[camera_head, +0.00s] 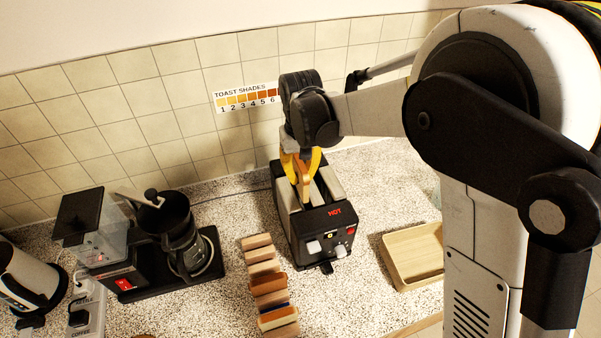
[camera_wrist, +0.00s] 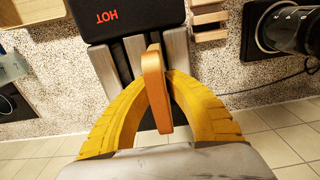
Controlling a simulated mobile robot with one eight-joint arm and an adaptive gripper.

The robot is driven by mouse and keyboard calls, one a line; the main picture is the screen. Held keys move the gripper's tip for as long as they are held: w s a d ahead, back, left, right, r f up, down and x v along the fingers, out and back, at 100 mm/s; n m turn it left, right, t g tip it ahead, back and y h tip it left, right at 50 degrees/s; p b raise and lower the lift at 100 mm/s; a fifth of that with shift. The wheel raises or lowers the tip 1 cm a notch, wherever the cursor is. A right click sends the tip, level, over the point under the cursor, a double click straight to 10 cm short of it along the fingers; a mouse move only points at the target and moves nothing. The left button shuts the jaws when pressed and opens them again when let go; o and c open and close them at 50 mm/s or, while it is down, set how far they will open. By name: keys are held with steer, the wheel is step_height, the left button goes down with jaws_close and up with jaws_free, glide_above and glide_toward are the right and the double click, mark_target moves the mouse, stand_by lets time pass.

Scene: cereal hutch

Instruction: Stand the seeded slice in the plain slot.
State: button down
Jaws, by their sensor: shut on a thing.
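My gripper (camera_head: 303,172) has yellow fingers shut on an orange-brown bread slice (camera_head: 304,188), held upright on edge. It shows between the fingers in the wrist view (camera_wrist: 154,90); I cannot make out seeds. Below it is the black toaster (camera_head: 318,222) with metal panels (camera_wrist: 175,50) and two long dark slots. The slice lines up with the left slot in the head view, the right one in the wrist view. I cannot tell whether its lower edge is inside. The toaster front reads HOT (camera_head: 335,211); the wrist view shows that upside down (camera_wrist: 107,16).
A rack (camera_head: 262,262) with several slices stands left of the toaster. A wooden tray (camera_head: 400,270) lies to the right. A coffee maker (camera_head: 180,235) stands further left. A Toast Shades chart (camera_head: 247,97) is on the tiled wall. Speckled counter is clear between toaster and tray.

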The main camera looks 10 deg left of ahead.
mark_target(301, 163)
steer(key=shift+f+b, duration=1.6)
steer(key=shift+f, duration=0.75)
steer(key=shift+f+b, duration=0.45)
steer(key=shift+f, duration=0.15)
steer(key=shift+s, duration=0.1)
steer(key=c, duration=1.2)
jaws_free()
step_height(301, 163, up, 12)
steer(key=shift+r, duration=0.15)
